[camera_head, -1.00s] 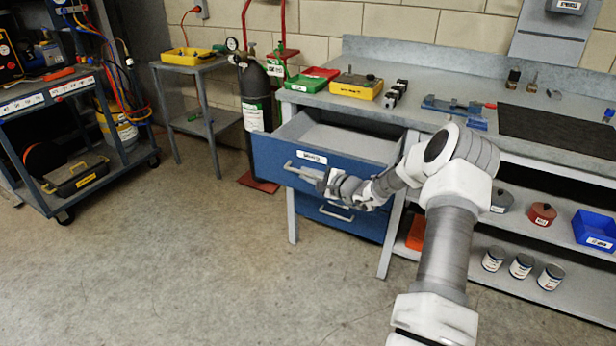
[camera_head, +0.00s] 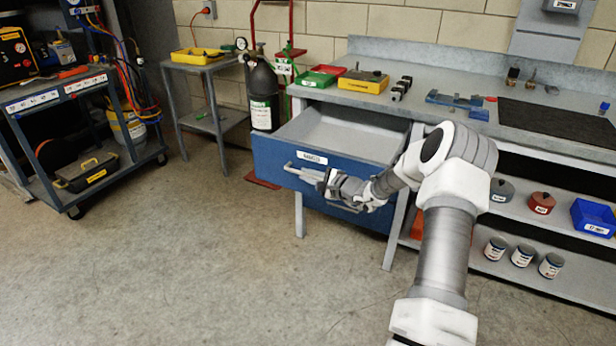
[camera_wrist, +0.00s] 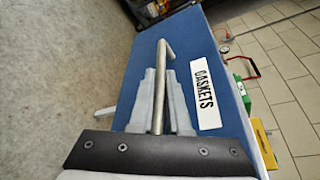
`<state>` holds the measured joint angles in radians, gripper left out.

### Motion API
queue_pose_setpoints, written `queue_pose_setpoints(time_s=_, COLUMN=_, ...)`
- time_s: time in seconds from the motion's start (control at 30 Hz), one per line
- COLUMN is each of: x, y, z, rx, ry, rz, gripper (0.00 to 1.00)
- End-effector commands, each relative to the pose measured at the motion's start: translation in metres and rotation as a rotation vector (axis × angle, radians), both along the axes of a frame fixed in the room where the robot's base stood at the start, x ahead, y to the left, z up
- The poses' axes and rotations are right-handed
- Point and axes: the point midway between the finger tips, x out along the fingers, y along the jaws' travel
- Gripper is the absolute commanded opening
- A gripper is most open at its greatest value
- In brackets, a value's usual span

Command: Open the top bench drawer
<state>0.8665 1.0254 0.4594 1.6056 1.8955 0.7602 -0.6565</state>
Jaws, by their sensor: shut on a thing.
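The top bench drawer (camera_head: 275,160) is blue with a white label and stands pulled out from the bench, its empty-looking grey inside showing. In the wrist view its front (camera_wrist: 205,60) carries the label "GASKETS" (camera_wrist: 206,95). The bar handle (camera_head: 305,173) runs across the drawer front; it also shows in the wrist view (camera_wrist: 161,75). My gripper (camera_head: 328,180) is at the handle's right part, shut on it. In the wrist view the handle passes between the fingers (camera_wrist: 160,105). A lower drawer is mostly hidden beneath the open one.
A gas cylinder (camera_head: 262,95) stands left of the drawer. A tool cart (camera_head: 80,130) is at far left. The floor (camera_head: 200,260) in front is clear.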

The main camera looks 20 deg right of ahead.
Motion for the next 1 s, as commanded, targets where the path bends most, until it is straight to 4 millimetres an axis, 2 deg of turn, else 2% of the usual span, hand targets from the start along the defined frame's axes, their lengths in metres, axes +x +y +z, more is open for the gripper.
queue_pose_setpoints(time_s=0.37, x=0.0, y=-0.001, z=0.0, rx=0.0, ry=0.0, rz=-0.001, gripper=0.0)
queue_pose_setpoints(time_s=0.4, x=0.0, y=-0.001, z=0.0, rx=0.0, ry=0.0, rz=-0.001, gripper=0.2)
queue_pose_setpoints(time_s=0.53, x=0.0, y=-0.001, z=0.0, rx=0.0, ry=0.0, rz=-0.001, gripper=0.44)
queue_pose_setpoints(time_s=0.87, x=-0.002, y=-0.001, z=0.001, rx=0.0, ry=0.0, rz=-0.001, gripper=0.45)
queue_pose_setpoints(time_s=1.0, x=-0.014, y=-0.007, z=0.004, rx=-0.002, ry=0.002, rz=-0.003, gripper=0.45)
